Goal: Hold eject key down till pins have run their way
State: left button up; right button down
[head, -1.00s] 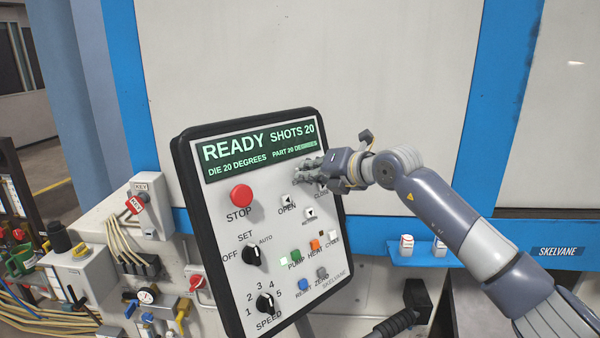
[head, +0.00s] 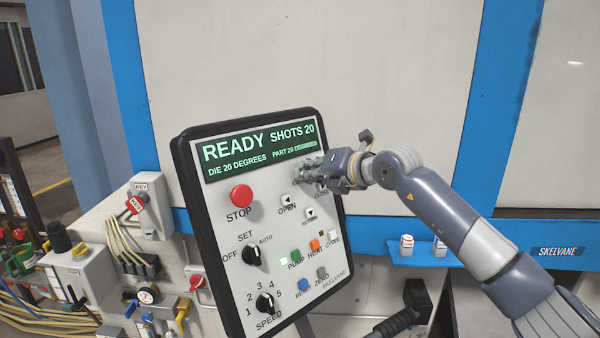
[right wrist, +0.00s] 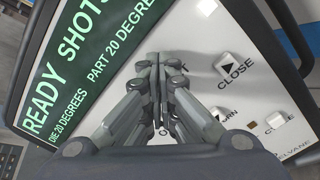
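The control panel (head: 277,285) is a pale board in a thick black frame, with a green display (head: 225,160) reading READY, SHOTS 20, DIE 20 DEGREES and PART 20 DEGREES. My right gripper (head: 297,177) is at the panel's upper right, just below the display. In the right wrist view its fingers (right wrist: 155,62) are together, pointing at the panel face. They cover the eject key and most of a label ending in T; I cannot tell whether they touch or press the key. The close key (right wrist: 228,63) is to their right. My left gripper is not in view.
The open key (head: 287,200) and return key (head: 311,213) are close below the fingers. A red stop button (head: 241,195) is to the left. Dark knobs (head: 253,255) and coloured buttons (head: 303,285) sit lower. Two small bottles (head: 406,245) stand on a blue shelf to the right.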

dwell(0.3)
jog(key=shift+s+d+b, duration=0.3)
jog(key=shift+s+d, duration=0.05)
jog(key=shift+d, duration=0.05)
jog(key=b+v, duration=0.2)
jog(key=v, duration=0.5)
jog(key=shift+b, duration=0.3)
jog(key=shift+r, duration=0.1)
